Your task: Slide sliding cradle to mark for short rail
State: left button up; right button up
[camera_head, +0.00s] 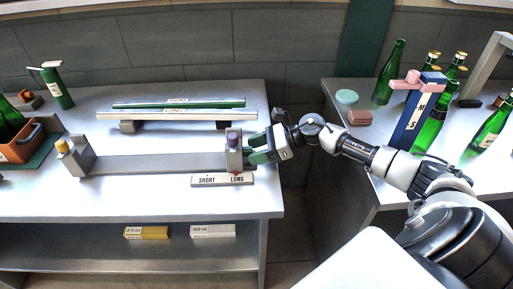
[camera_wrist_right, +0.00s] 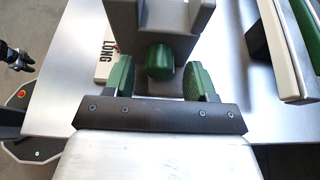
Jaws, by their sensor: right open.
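The sliding cradle (camera_head: 233,153), a grey block with a purple-topped post, stands at the right end of a grey track (camera_head: 160,163). It is beside the LONG end of the SHORT/LONG mark plate (camera_head: 208,181); LONG also shows in the wrist view (camera_wrist_right: 107,55). My right gripper (camera_head: 258,153) is at the cradle's right side. In the wrist view its green fingers (camera_wrist_right: 161,80) are open on either side of the cradle's green knob (camera_wrist_right: 160,62), with gaps visible. A dark part at the wrist view's left edge looks like my left gripper (camera_wrist_right: 16,57); its jaws are unclear.
A grey end block (camera_head: 76,157) with a yellow knob stands at the track's left end. Behind the track, a white LONG rail (camera_head: 215,115) and green SHORT rail (camera_head: 205,103) lie on supports. Bottles (camera_head: 390,72) stand on the right table, across a gap.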

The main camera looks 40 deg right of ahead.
aim_at(229, 151)
pick_arm(q)
jog(key=shift+s, duration=0.15)
pick_arm(e)
jog(key=c, duration=0.4)
grip_shut()
jog(key=w+a, duration=0.1)
jog(key=a, duration=0.1)
jog(key=w+a+b, duration=0.1)
jog(key=a, duration=0.1)
jog(key=w+a, duration=0.2)
jog(key=shift+a, duration=0.25)
pick_arm(q)
jog(key=shift+s+f, duration=0.35)
jog(key=shift+f, duration=0.4)
pick_arm(e)
jog(key=shift+o, duration=2)
grip_release()
jog(key=shift+s, duration=0.1)
